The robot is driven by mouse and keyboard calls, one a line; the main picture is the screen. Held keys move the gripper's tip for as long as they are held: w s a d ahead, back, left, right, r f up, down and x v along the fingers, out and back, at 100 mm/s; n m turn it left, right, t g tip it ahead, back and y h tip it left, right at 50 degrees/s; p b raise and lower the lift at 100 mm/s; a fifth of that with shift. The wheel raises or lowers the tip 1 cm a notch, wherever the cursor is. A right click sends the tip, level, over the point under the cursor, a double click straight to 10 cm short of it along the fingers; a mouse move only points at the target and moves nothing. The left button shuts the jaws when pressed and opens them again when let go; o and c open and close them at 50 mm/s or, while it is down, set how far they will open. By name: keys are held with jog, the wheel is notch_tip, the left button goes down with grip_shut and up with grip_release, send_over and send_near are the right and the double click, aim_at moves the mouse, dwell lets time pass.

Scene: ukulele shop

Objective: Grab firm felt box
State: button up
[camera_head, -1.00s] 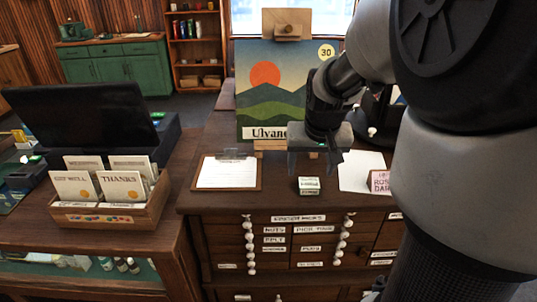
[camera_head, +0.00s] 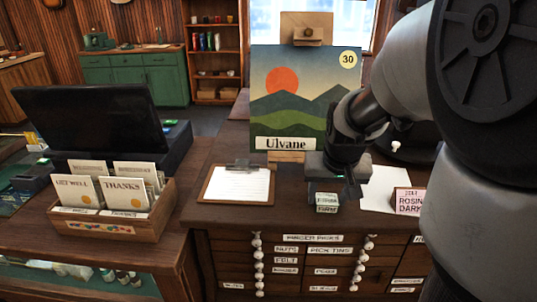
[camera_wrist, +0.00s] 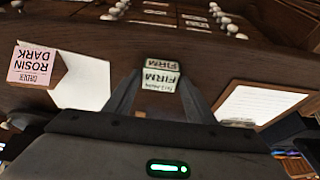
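The firm felt box (camera_head: 326,202) is a small pale box with a dark green band and a label, on the dark wooden counter near its front edge. In the wrist view the box (camera_wrist: 160,77) shows upside down, its label reading "FIRM". My gripper (camera_head: 335,192) is open, pointing down at the box. In the wrist view its two fingers (camera_wrist: 163,88) stand apart, one to each side of the box, with a gap visible. I cannot tell how far the fingertips reach down beside it.
A clipboard (camera_head: 238,185) lies left of the box. The Ulvane picture (camera_head: 304,98) stands behind on an easel. Labelled drawers (camera_head: 312,250) are below. A card crate (camera_head: 110,218) stands further left.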

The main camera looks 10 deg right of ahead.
jog(key=c, duration=0.6)
jog(key=shift+r, duration=0.1)
jog(key=shift+c, duration=0.2)
